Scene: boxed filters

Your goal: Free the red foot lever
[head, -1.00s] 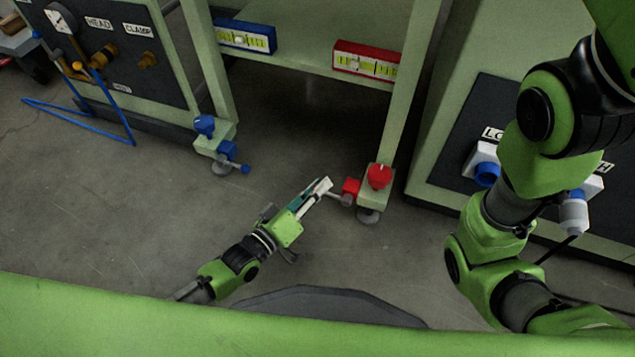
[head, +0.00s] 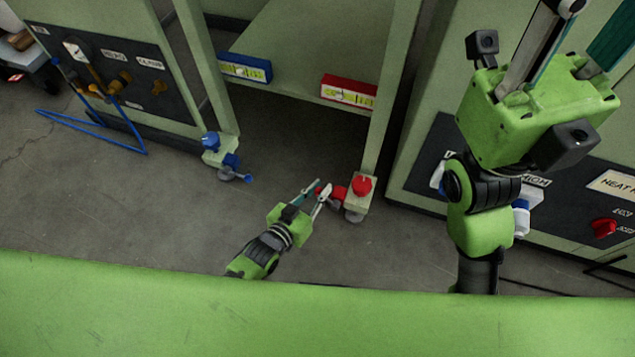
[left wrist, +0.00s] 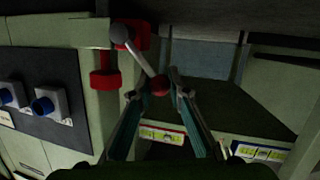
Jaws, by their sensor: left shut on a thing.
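The red foot lever is a grey rod (left wrist: 140,55) with a red ball end (left wrist: 159,84), beside a red clamp block (head: 339,193) on the table leg's green foot. A red knob (head: 361,186) tops that foot. In the head view my left gripper (head: 320,190) reaches the lever from the lower left. In the left wrist view its fingers (left wrist: 157,85) stand either side of the ball end, shut on it. The rod runs up-left from the ball. My right gripper (head: 575,40) is raised at the upper right, fingers apart, tips partly cut off.
A matching blue foot lever (head: 236,176) is on the left leg. Blue and red level boxes (head: 245,67) (head: 348,91) sit on the bench rail. A cabinet panel (head: 420,165) with plugs and a red switch stands at right. The floor between the legs is clear.

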